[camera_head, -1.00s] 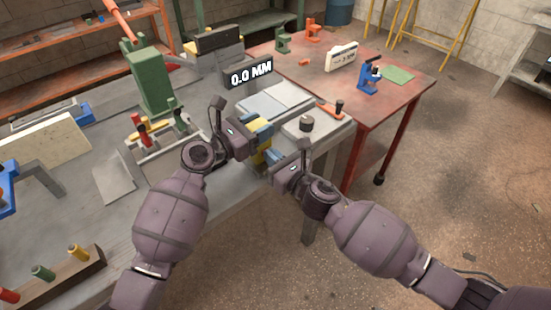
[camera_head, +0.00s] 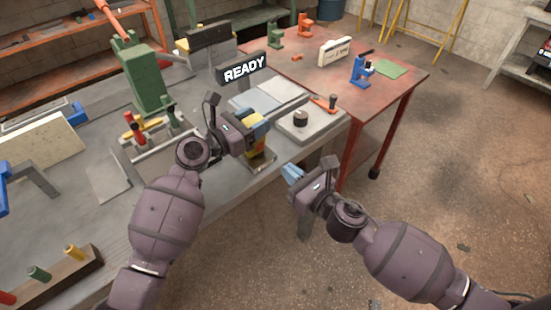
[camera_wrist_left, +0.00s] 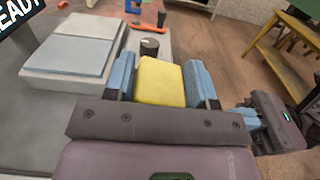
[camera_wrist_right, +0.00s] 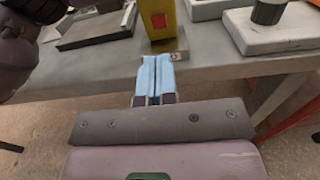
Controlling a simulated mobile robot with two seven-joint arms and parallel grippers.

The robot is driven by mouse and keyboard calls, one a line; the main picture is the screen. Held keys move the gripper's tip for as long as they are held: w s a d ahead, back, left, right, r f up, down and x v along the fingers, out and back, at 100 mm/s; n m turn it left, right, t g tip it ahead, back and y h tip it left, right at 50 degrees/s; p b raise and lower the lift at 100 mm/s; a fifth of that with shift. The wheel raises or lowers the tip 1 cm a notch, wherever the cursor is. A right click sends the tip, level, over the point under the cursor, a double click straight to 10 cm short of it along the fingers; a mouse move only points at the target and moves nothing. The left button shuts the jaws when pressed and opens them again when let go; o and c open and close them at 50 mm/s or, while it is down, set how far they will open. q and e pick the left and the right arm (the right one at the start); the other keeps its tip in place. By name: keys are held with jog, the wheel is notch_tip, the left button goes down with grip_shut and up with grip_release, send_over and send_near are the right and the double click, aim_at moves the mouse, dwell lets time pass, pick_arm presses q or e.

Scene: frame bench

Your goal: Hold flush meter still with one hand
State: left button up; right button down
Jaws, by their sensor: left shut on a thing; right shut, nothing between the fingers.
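The flush meter, a yellow block (camera_wrist_left: 160,82), is between the blue fingers of my left gripper (camera_head: 254,124), which is shut on it. In the right wrist view the meter (camera_wrist_right: 160,22) stands upright with a red square on its face, at the bench's front edge. Its lower end is near a small metal plate; exact contact is unclear. My right gripper (camera_head: 292,173) is shut and empty, in front of the bench edge and apart from the meter. Its blue fingers (camera_wrist_right: 155,78) are together. A dark display (camera_head: 243,69) behind the meter reads READY.
A grey block with a black knob (camera_head: 300,119) is right of the meter. Pale flat plates (camera_head: 270,95) lie behind it. A green press (camera_head: 147,78) and a rack of coloured handles (camera_head: 140,127) are to the left. A red table (camera_head: 400,92) stands behind right.

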pick_arm(q)
jog(key=shift+s+f, duration=0.1)
jog(key=shift+f, duration=0.5)
pick_arm(e)
jog(key=shift+v, duration=2.5)
jog(key=shift+f, duration=0.15)
pick_arm(q)
jog(key=o, duration=0.9)
jog(key=shift+c, duration=0.2)
jog(key=shift+o, duration=0.9)
jog(key=shift+r, duration=0.3)
jog(key=shift+a, duration=0.15)
jog(key=v, duration=1.1)
jog(key=shift+s+a, duration=0.2)
jog(key=shift+a, duration=0.1)
